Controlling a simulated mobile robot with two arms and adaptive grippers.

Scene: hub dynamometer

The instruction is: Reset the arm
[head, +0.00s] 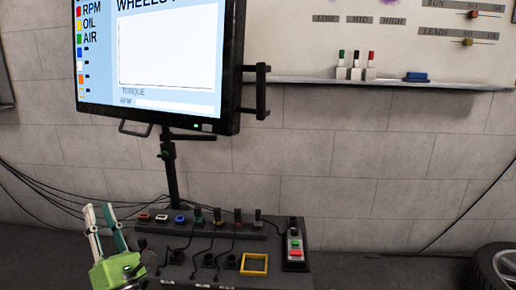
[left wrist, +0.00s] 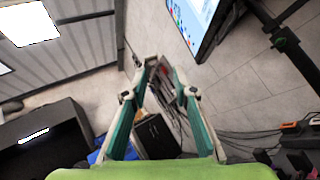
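My left gripper (head: 102,222) is at the lower left of the head view, left of the control desk (head: 222,278), with its fingers pointing up. It has a green body and pale and green fingers. In the left wrist view, its fingers (left wrist: 165,75) lean toward each other with a gap at the tips, and nothing is held between them. It touches nothing that I can see. My right gripper is not in view.
The desk carries a row of connectors, a yellow square frame (head: 254,264) and a button box (head: 295,245). A monitor (head: 232,60) stands behind it on a pole. A shelf (head: 400,84) holds markers and a blue eraser (head: 416,76). A tire (head: 492,268) lies at right.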

